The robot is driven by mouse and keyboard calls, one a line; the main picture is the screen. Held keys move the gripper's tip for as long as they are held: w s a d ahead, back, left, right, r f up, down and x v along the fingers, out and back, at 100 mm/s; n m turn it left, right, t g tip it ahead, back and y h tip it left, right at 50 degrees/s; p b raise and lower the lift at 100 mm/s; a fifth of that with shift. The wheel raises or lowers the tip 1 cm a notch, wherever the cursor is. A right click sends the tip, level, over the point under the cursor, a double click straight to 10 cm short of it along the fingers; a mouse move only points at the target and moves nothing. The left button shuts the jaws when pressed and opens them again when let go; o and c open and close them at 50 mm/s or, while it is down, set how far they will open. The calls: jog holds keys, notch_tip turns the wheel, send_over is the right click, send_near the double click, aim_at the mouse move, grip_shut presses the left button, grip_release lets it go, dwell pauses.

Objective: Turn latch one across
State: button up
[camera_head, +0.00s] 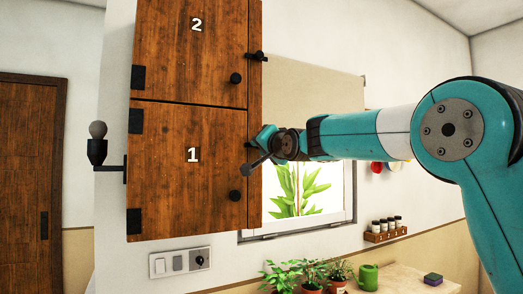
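The wooden door marked 1 (180,190) is the lower door of the cabinet and looks closed. It has a round black knob (234,196) at its lower right. My gripper (256,150) is at the door's upper right edge, reaching in from the right. It covers the spot where latch one would be, level with the number. A small dark piece shows at its tip, and I cannot tell whether it is the latch or a fingertip. I cannot see the latch's angle, whether the gripper touches it, or how far the fingers are apart.
The upper door marked 2 (190,50) is closed, with a black latch (257,56) at its right edge. A lamp (98,145) stands out left of the cabinet.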

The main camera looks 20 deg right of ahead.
jog(key=shift+m, duration=0.3)
jog(key=o, duration=0.9)
jog(key=s+b, duration=0.2)
jog(key=s, duration=0.3)
jog(key=s+d+b, duration=0.1)
jog(key=s+b, duration=0.2)
jog(key=s, duration=0.3)
jog(key=s+d+f+b, duration=0.1)
jog(key=s+b, duration=0.2)
jog(key=s, duration=0.3)
jog(key=shift+s+d, duration=0.15)
jog(key=shift+f, duration=0.1)
